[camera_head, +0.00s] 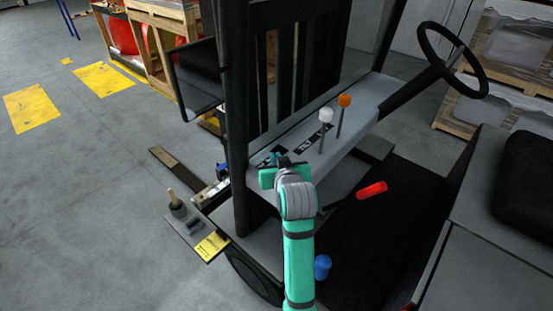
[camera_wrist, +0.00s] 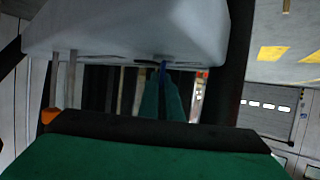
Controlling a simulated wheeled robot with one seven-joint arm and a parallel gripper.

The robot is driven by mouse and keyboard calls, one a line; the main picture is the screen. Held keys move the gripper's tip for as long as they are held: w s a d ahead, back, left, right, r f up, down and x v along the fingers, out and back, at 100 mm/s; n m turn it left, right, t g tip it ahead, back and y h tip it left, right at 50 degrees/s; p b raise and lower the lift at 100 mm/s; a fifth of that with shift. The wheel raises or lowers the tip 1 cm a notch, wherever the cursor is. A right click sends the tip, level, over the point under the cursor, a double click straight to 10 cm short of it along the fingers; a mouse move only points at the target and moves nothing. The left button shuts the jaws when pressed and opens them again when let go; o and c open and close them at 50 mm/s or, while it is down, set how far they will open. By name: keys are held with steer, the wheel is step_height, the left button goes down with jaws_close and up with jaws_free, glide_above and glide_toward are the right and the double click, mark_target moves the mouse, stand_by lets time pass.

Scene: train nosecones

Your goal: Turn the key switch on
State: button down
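The forklift's grey dashboard (camera_head: 335,125) carries two levers and dark panels. My gripper (camera_head: 277,172) is at its left end, with its teal body in front of the panel there. In the wrist view, which appears upside down, the dashboard underside-like face (camera_wrist: 125,32) fills the top. The two teal fingers of my gripper (camera_wrist: 163,85) reach to that face and nearly meet. A small blue key (camera_wrist: 162,68) shows between their tips, and the fingers appear closed on it. The switch around it is too small and dark to make out. The head view hides the key behind my gripper.
A white-knobbed lever (camera_head: 326,116) and an orange-knobbed lever (camera_head: 344,101) stand right of my gripper. The steering wheel (camera_head: 452,60) is farther right. A red-handled lever (camera_head: 371,190) and a blue knob (camera_head: 322,266) lie near my arm. A black mast post (camera_head: 236,120) rises left.

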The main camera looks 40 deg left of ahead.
steer(key=m+t+h, duration=0.2)
steer(key=m+h, duration=0.1)
steer(key=shift+s+a+m+t, duration=0.1)
steer(key=shift+a+m+t, duration=0.05)
steer(key=shift+m+t, duration=0.15)
steer(key=shift+m+t+h, duration=0.8)
steer(key=shift+m+h, duration=1)
steer(key=shift+h, duration=0.4)
steer(key=shift+f, duration=0.1)
steer(key=c, duration=2)
jaws_free()
steer(key=v, duration=1)
steer(key=shift+s+r, duration=0.25)
steer(key=shift+s, duration=0.05)
